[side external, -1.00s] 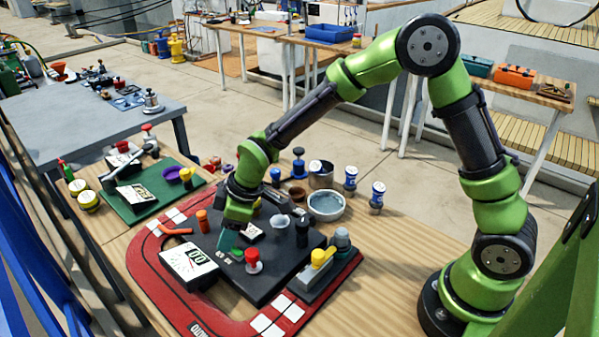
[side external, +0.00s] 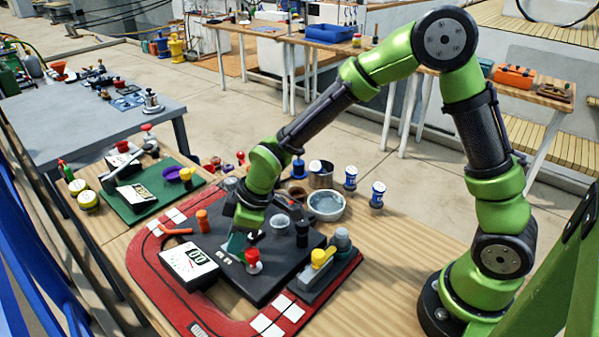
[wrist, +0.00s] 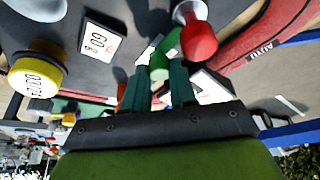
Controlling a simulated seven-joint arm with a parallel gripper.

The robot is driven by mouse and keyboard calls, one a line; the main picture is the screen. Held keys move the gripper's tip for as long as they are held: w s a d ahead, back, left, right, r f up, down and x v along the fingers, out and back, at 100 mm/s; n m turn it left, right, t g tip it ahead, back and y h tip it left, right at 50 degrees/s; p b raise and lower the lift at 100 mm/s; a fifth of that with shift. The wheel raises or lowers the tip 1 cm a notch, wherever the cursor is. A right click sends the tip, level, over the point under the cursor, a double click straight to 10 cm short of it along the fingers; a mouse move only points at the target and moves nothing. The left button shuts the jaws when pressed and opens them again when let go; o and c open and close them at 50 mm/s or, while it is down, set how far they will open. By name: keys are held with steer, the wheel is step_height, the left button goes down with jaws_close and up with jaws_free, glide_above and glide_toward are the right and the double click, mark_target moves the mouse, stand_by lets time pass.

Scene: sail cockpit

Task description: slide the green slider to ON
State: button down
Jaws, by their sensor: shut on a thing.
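The green slider (wrist: 159,67) shows in the wrist view as a small round green knob between my two teal fingers, near their tips. My gripper (wrist: 158,78) is shut on it. In the side external view, my gripper (side external: 236,245) is low over the black panel (side external: 268,287), and its fingers hide the slider. The slider's ON mark cannot be read in either view.
A red knob (side external: 252,257) stands close to the right of my fingers. A white meter box (side external: 190,265) is to their left. A yellow-topped lever unit (side external: 320,258) and an orange knob (side external: 202,218) stand nearby. A red track (side external: 160,290) surrounds the panel.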

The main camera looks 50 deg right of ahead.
steer(key=c, duration=0.9)
jaws_free()
steer(key=shift+s, duration=0.15)
steer(key=v, duration=1.7)
steer(key=s+d+r+m+t+h, duration=0.1)
steer(key=s+d+r+m+t, duration=0.2)
steer(key=s+d+m, duration=0.7)
steer(key=s+m, duration=0.3)
steer(key=shift+t, duration=0.4)
